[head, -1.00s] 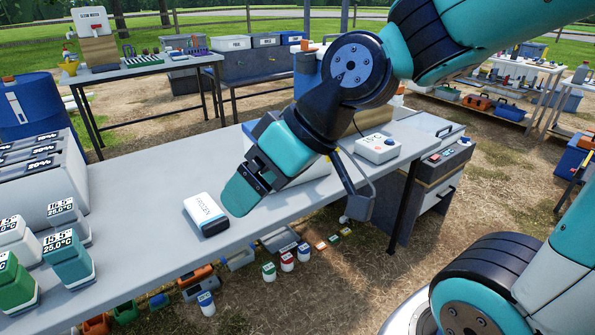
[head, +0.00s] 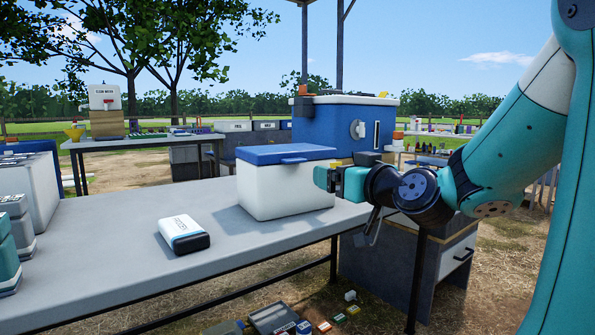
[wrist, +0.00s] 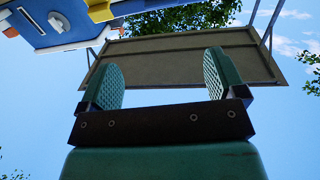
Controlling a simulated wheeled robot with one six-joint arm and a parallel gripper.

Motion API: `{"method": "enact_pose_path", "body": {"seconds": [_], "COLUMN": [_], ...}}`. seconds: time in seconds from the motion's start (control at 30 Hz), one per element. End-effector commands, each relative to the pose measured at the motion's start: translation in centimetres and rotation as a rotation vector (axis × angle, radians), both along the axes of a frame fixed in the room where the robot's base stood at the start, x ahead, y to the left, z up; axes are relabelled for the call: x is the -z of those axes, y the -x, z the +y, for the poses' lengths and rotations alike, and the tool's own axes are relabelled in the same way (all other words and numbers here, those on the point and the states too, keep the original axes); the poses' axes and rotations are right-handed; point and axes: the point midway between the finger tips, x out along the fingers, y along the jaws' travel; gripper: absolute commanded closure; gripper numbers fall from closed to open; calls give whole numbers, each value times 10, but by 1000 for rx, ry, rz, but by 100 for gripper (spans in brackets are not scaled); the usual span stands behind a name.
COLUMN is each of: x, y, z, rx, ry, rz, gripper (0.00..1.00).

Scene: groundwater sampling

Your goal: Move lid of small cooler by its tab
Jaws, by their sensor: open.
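The small cooler (head: 285,190) is a white box on the grey table, in the middle of the head view. Its blue lid (head: 275,152) sits closed on top. The lid's tab (head: 293,160) sticks out from its front edge. My gripper (head: 322,178) is at the cooler's right side, below lid height and pointing left. I cannot tell whether it touches the cooler wall. In the wrist view my gripper (wrist: 155,80) shows two teal fingers spread apart with nothing between them. The small cooler cannot be made out in the wrist view.
A white and dark pack (head: 184,234) lies on the table (head: 110,250) left of the cooler. Grey and teal boxes stand at the table's left end. A large blue and white cooler (head: 342,125) stands behind. The table around the pack is clear.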

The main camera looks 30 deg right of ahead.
Motion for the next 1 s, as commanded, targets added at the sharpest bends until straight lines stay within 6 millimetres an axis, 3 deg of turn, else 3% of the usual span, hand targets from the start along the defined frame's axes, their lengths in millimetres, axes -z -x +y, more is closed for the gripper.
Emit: {"method": "enact_pose_path", "body": {"seconds": [0.17,0.6,0.93,1.0], "x": [-6,-6,-5,-8], "y": [-25,-52,-79,-93], "z": [1,-3,-4,-4], "rx": [-7,-1,-4,-6], "ry": [-4,-8,-6,-1], "rz": [9,11,10,6], "gripper": [11,11,11,11]}}
